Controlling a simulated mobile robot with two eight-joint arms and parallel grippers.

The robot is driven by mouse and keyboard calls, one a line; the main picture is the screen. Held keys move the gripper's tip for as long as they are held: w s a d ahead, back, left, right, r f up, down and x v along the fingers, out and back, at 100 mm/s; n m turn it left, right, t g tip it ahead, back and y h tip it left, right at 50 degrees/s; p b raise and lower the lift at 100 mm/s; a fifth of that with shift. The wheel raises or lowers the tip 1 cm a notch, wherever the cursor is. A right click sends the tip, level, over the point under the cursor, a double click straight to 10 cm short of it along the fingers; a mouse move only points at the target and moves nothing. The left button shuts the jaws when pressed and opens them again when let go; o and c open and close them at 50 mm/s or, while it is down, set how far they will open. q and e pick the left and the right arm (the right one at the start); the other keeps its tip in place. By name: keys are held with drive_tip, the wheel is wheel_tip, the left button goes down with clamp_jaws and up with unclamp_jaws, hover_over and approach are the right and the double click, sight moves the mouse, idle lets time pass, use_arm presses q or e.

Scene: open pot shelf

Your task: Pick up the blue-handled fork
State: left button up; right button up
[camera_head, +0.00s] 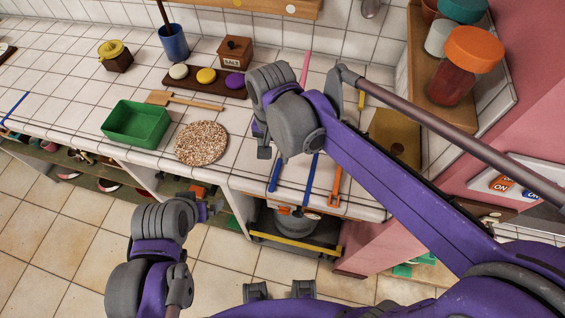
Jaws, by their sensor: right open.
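Two blue handles lie on the tiled counter below my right gripper, one at the left (275,176) and one to its right (310,179). Their far ends are hidden behind my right gripper and arm, so I cannot tell which is the fork. My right gripper (264,142) is open above the counter, just up from the left blue handle; it appears apart from it. My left gripper (212,208) is low in front of the counter edge, away from the handles; its jaws are unclear.
An orange utensil (336,187) lies right of the blue handles. A round speckled mat (202,143) and green tray (137,123) lie left. A wooden shelf (420,75) with jars stands right. An open shelf (110,185) runs under the counter.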

sight(275, 174)
wheel_tip(275, 174, down, 3)
drive_tip(key=shift+a+r, duration=0.1)
drive_tip(key=shift+f, duration=3.1)
clamp_jaws()
